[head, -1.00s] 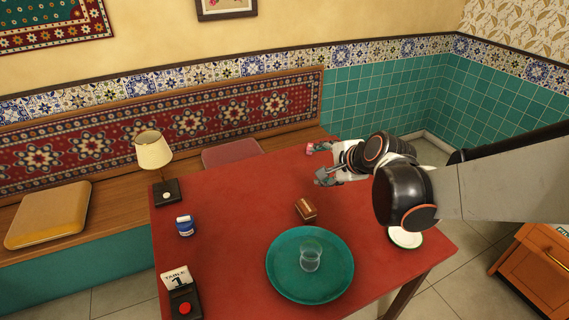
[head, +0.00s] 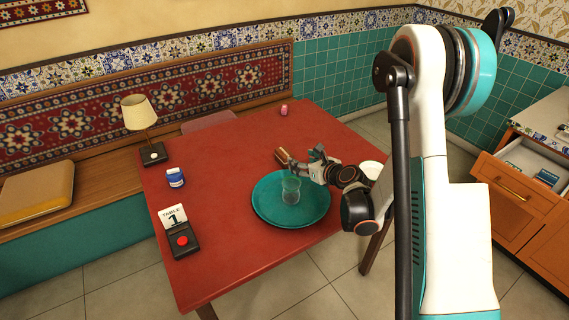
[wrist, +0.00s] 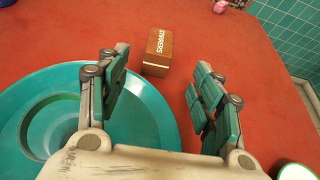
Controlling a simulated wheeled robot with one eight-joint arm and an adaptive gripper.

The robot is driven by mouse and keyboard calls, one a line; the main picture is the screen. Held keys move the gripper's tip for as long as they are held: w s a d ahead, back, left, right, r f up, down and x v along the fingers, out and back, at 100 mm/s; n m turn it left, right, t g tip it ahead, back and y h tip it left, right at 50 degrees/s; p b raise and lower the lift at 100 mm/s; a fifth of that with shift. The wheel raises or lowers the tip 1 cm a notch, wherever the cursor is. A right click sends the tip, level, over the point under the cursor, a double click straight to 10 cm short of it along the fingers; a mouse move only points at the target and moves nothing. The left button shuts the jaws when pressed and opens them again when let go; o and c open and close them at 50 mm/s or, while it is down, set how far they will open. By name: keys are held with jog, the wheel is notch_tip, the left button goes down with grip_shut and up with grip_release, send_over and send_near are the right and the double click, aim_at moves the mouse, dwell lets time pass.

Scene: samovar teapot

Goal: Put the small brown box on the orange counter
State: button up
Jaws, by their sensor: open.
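The small brown box (head: 282,156), marked with white lettering on top, sits on the red table just behind the teal tray. It also shows in the wrist view (wrist: 157,50). My gripper (head: 303,160) is low over the table beside the box, to its right in the head view. In the wrist view my gripper (wrist: 160,75) has its fingers spread, with the box just ahead of the gap and nothing held. The orange counter (head: 515,205) stands at the right edge of the head view, with its top drawer open.
The teal tray (head: 268,212) holds a clear glass (head: 290,190). A pink item (head: 284,111) stands at the back. A white dish (head: 371,169) lies at the right.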

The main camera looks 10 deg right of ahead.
aim_at(286, 154)
jog(key=p+x, duration=0.1)
jog(key=x, duration=0.6)
jog(key=shift+w+a+f, duration=0.1)
jog(key=shift+f, duration=0.1)
jog(key=shift+b+x, duration=0.85)
jog(key=shift+x, duration=2.35)
jog(key=shift+r, duration=0.1)
jog(key=c, duration=1.2)
jog(key=shift+c, duration=0.2)
